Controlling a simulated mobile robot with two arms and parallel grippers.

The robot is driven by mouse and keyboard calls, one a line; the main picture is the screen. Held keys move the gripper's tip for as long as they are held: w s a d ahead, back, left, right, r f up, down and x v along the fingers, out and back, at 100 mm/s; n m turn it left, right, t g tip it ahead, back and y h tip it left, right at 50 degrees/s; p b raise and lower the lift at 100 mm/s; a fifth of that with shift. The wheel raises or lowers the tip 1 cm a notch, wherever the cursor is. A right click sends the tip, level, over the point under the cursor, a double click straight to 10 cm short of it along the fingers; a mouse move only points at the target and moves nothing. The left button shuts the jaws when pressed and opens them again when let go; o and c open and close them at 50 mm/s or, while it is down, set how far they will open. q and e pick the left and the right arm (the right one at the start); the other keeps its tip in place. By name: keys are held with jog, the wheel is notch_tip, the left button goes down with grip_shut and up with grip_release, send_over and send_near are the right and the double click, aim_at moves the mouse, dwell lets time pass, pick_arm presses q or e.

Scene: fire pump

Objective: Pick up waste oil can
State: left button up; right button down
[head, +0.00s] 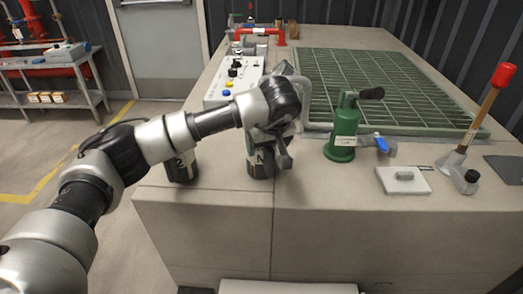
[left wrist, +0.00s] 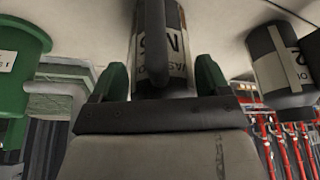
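The waste oil can (head: 261,163) stands near the front edge of the tan top in the head view. It is a dark cylinder with a pale label, partly hidden by my left gripper (head: 270,143). In the left wrist view the can (left wrist: 180,45) is straight ahead, its label partly readable as "WAS". The green fingertips of my left gripper (left wrist: 162,78) are spread, one on each side of the can. I see no clear grip on it. My right gripper is not in view.
A similar can (head: 182,166) marked "2" stands to the left; it also shows in the left wrist view (left wrist: 282,62). A green hand pump (head: 343,135), a white plate (head: 403,180) and a red-topped lever (head: 485,110) are to the right. A control panel (head: 233,82) and green grating (head: 370,85) lie behind.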

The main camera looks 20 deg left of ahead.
pick_arm(q)
jog(key=c, duration=1)
jog(key=shift+w+r, duration=0.1)
grip_shut()
jog(key=shift+r, duration=0.2)
